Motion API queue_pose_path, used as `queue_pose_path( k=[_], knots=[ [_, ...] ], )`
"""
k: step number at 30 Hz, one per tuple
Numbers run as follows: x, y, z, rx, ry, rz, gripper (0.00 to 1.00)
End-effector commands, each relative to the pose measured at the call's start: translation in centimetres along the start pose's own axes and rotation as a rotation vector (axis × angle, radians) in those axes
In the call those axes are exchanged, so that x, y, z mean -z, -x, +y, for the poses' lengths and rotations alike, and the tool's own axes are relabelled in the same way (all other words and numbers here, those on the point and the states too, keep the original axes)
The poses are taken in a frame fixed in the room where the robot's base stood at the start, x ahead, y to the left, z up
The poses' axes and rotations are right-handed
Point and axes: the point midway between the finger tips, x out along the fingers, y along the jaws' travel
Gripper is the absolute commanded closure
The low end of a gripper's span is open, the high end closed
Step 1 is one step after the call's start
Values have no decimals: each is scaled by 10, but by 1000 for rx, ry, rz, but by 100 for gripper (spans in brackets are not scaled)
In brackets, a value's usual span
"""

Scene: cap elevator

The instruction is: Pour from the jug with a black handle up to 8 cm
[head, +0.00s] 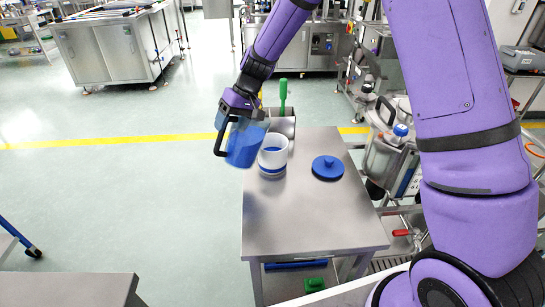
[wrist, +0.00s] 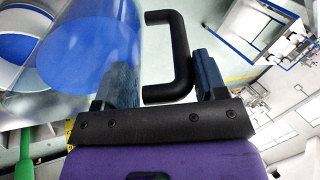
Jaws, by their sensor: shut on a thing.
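The jug (head: 246,146) is clear with blue contents and a black handle (head: 220,140) on its left side. My gripper (head: 238,104) is shut on the handle and holds the jug above the table's left edge, leaning a little to the right. In the wrist view the black handle (wrist: 181,55) lies between the fingers, with the clear jug wall (wrist: 75,75) at left. A white round container (head: 273,158) with blue inside stands just right of the jug. Part of it shows in the wrist view (wrist: 12,78), behind the jug. The liquid level cannot be read.
A blue round lid (head: 328,168) lies on the steel table (head: 305,215), right of the container. A green-handled tool (head: 283,95) stands in a metal holder (head: 285,127) at the back. A steel vessel (head: 382,150) stands beyond the table's right side. The table's front is clear.

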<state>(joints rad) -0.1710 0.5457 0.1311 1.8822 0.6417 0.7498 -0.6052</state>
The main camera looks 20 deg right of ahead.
Motion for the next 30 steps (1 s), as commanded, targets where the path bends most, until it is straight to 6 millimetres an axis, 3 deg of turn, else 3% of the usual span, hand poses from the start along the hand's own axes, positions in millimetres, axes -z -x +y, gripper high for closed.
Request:
queue_pose_path(
  k=[30],
  knots=[
    [0,-4,7,80,-12,1,96]
  ],
)
